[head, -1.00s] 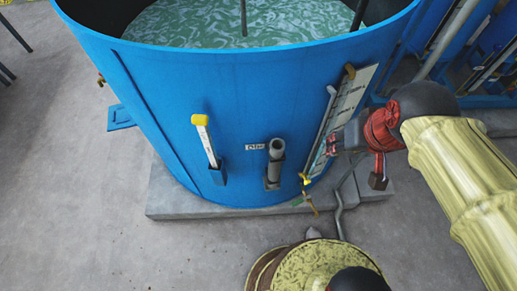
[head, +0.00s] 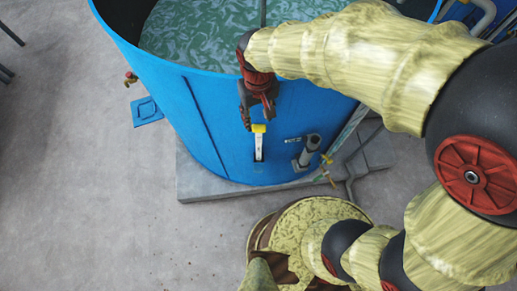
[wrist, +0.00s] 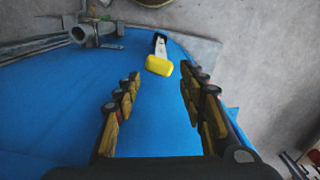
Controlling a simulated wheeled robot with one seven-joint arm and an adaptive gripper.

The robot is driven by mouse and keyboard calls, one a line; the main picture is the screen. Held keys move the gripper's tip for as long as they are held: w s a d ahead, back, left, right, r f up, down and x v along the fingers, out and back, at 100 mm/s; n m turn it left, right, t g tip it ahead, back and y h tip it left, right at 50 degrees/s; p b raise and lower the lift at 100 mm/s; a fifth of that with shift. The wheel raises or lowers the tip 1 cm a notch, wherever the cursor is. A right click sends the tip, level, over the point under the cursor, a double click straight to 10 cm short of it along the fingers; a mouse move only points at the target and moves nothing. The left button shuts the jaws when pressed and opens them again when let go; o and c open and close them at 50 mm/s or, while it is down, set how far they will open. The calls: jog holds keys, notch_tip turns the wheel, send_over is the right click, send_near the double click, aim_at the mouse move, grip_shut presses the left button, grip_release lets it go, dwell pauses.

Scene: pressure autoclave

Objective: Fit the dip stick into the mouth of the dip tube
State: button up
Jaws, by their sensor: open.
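The dip stick (head: 259,146) is a white strip with a yellow top, standing upright in a small holder on the side of the blue tank. In the wrist view its yellow top (wrist: 158,65) lies just beyond and between my fingertips. My gripper (head: 258,114) is open and empty, above the dip stick and apart from it in the wrist view. The dip tube (head: 309,147) is a short grey pipe with an open mouth on the tank wall, right of the dip stick. It also shows in the wrist view (wrist: 84,34) at the upper left.
The blue tank (head: 205,120) holds greenish water and stands on a concrete plinth (head: 195,184). A brass tap (head: 326,159) and a grey pipe (head: 350,188) are right of the dip tube.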

aim_at(259, 136)
notch_tip(259, 136, down, 13)
jog(key=shift+d, duration=0.1)
dwell(0.5)
jog(key=shift+c, duration=1.3)
jog(key=c, duration=0.7)
grip_shut()
